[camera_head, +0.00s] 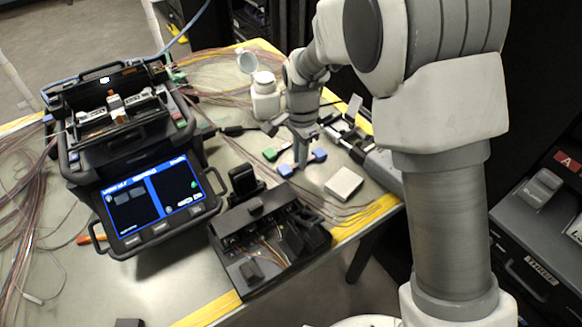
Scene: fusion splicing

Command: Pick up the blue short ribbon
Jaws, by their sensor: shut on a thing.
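My gripper (302,163) points down over the middle of the table and is shut. A blue piece (319,154) shows just right of its fingertips and another blue piece (285,170) just left of them. They look like the two ends of the blue short ribbon, with its middle between my fingers. The fingers hide that middle. I cannot tell whether the ribbon is touching the table.
A green piece (270,154) lies just left of the gripper. The fusion splicer (125,120) with its lit screen stands left. A black tool case (268,245) is in front, a white box (344,183) right, and a white-capped bottle (265,98) behind. Loose fibers (225,90) spread across the back.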

